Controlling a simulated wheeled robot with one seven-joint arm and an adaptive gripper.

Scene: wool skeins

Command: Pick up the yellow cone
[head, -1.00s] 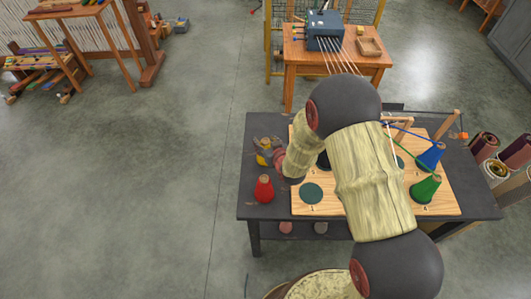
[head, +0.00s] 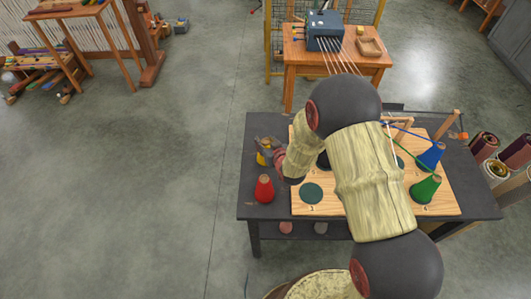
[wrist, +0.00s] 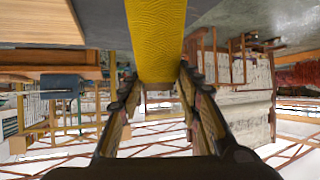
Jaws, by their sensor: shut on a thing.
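The yellow cone (head: 264,157) is at the left side of the dark table in the head view, partly hidden by my gripper (head: 268,148). In the wrist view the yellow cone (wrist: 156,35) fills the top middle, between the two fingers of my gripper (wrist: 158,80). The fingers are shut on it from both sides. The head view is too small to tell whether the cone's base touches the table.
A red cone (head: 264,189) stands just in front of the yellow one on the dark table (head: 270,214). A wooden board (head: 340,205) lies to the right, with a green cone (head: 425,188) and a blue cone (head: 431,155) on it. My arm hides part of the board.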

